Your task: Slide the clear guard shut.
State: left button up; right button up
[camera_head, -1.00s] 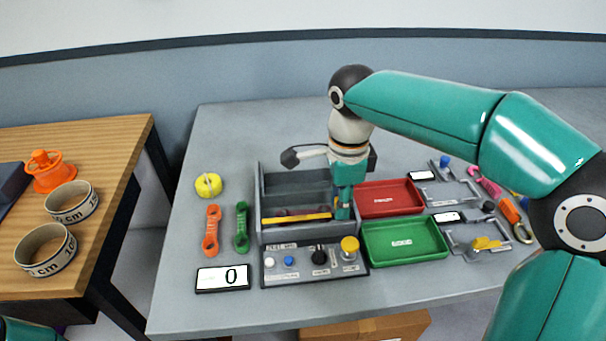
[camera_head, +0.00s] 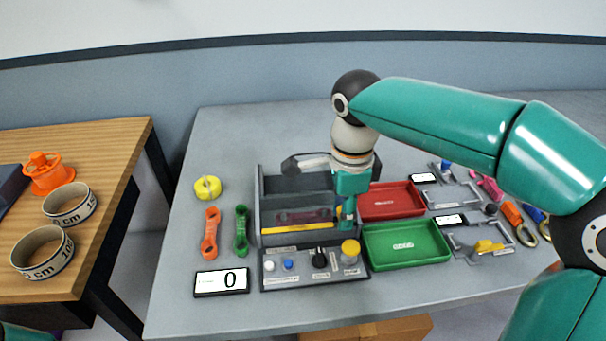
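The grey machine (camera_head: 258,210) stands in the middle of the grey table. The clear guard is hard to make out; a yellow bar (camera_head: 297,228), which looks like its front edge, lies across the machine just behind the control panel (camera_head: 285,280). A dark reddish strip shows behind the bar. My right gripper (camera_head: 347,212) points down at the right end of the bar, touching or very close to it. Its fingers are too small and overlapped to tell open from shut. My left gripper is out of view; only a bit of teal shows at the bottom left corner.
Red (camera_head: 392,215) and green (camera_head: 425,261) trays sit right of the machine. Orange (camera_head: 210,233) and green (camera_head: 241,231) straps, a yellow roll (camera_head: 207,188) and a display reading 0 (camera_head: 221,282) are at left. Fixtures and tools lie far right.

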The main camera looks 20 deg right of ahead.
jog(key=shift+o, duration=0.2)
jog(key=shift+f, duration=0.3)
jog(key=shift+r, duration=0.15)
jog(key=shift+r+p, duration=0.6)
jog(key=shift+p, duration=0.1)
notch_tip(320, 180, up, 5)
jog(key=p, duration=0.4)
